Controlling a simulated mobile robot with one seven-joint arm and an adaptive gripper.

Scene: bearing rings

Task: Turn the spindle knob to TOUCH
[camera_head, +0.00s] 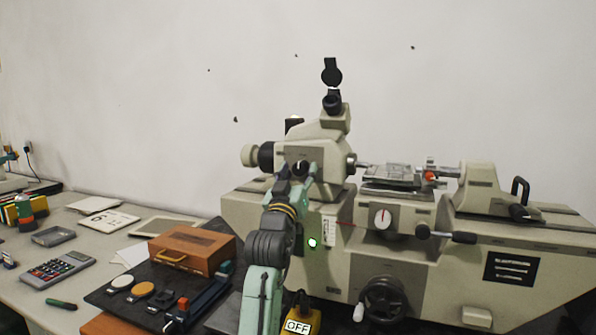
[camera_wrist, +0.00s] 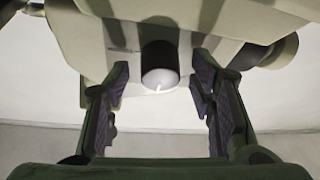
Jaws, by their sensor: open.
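The spindle knob (camera_head: 301,166) is a small dark knob on the front of the beige machine's raised head. In the wrist view the knob (camera_wrist: 159,62) is a black cylinder with a pale end face and a short white mark near the middle. My gripper (camera_head: 298,174) is raised in front of the head, and its fingertips partly cover the knob's surroundings. In the wrist view my gripper (camera_wrist: 160,78) is open, one finger on each side of the knob, with a gap on both sides. I cannot read any TOUCH label.
The measuring machine (camera_head: 470,255) fills the right, with a dial (camera_head: 382,219), a handwheel (camera_head: 385,299) and levers. A brown wooden box (camera_head: 190,248) stands on a dark mat at lower left. A calculator (camera_head: 57,269) lies on the table. An OFF sign (camera_head: 298,327) is at the bottom.

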